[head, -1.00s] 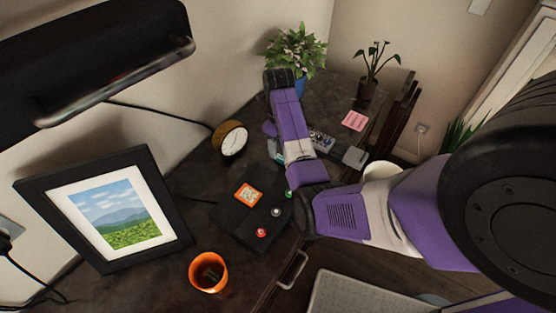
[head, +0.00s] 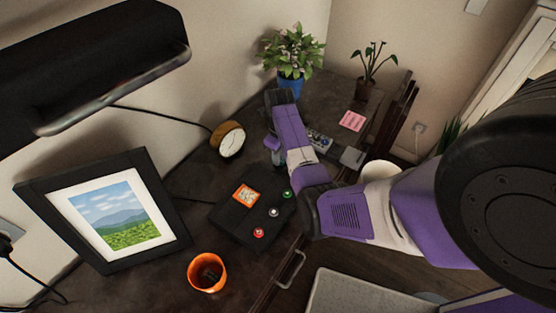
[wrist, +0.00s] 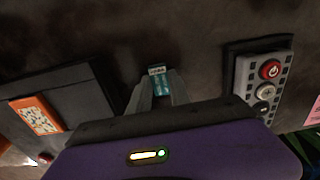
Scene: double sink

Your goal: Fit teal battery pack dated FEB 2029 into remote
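My gripper (wrist: 158,82) points down over the dark desk, between the black box and the remote. A small teal battery pack (wrist: 158,71) lies between its fingertips in the wrist view, with a pale label whose print is too small to read. The fingers flank the pack closely; whether they press on it is not clear. In the head view my gripper (head: 279,158) is mostly hidden by my arm, and the pack cannot be made out. The grey remote (wrist: 262,82) lies right of my gripper in a dark holder; it also shows in the head view (head: 320,141).
A black box (head: 240,216) with an orange-framed panel and coloured buttons sits nearby. An orange cup (head: 207,272), a picture frame (head: 165,190), a round clock (head: 231,141) and two potted plants (head: 291,85) (head: 366,89) stand around. A pink note (head: 352,121) lies beyond the remote.

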